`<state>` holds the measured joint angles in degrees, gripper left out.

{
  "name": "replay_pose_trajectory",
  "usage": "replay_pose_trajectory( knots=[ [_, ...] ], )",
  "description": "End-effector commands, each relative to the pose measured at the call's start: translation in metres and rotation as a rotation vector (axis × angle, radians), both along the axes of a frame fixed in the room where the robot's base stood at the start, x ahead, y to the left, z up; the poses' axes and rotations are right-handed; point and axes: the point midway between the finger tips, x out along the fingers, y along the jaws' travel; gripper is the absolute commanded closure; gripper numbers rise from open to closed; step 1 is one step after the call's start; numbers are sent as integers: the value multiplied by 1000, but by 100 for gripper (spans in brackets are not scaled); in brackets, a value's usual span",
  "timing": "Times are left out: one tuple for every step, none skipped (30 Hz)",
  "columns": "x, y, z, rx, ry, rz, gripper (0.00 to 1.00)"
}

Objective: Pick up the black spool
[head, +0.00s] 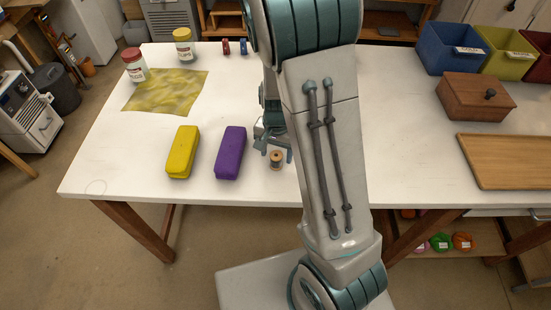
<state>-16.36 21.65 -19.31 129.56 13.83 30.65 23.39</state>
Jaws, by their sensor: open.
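A small spool (276,160) with tan wooden ends and a dark winding, which looks like the black spool, stands upright on the white table near its front edge. It is just right of a purple case (230,153). My gripper (274,150) is open, with its fingers pointing toward the spool from behind and above. One fingertip shows on the left of the spool and one on the right. I cannot tell whether either finger touches it. My arm hides part of the gripper's wrist and the table to the right.
A yellow case (182,152) lies left of the purple one. A yellow cloth (168,92), two jars (134,65) and red and blue spools (234,47) are farther back. A wooden box (476,97), tray (508,160) and bins (452,50) stand at right.

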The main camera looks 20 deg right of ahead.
Motion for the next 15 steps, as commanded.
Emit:
replay_pose_trajectory(
  knots=[
    [-1,-1,-7,-1,3,-1,41],
    [-1,-1,-11,0,3,0,41],
    [-1,-1,-14,0,2,-1,41],
    [0,0,-16,0,1,-1,41],
    [0,0,-18,0,1,-1,41],
    [0,0,-19,1,1,0,41],
    [0,0,-20,0,0,0,41],
    [0,0,-20,0,0,1,41],
    [0,0,-20,0,0,1,41],
    [0,0,-20,0,0,1,41],
    [0,0,-20,0,0,1,41],
    [0,0,-20,0,0,1,41],
    [0,0,-20,0,0,1,41],
    [0,0,-20,0,0,1,49],
    [0,0,-20,0,0,1,61]
  ],
)
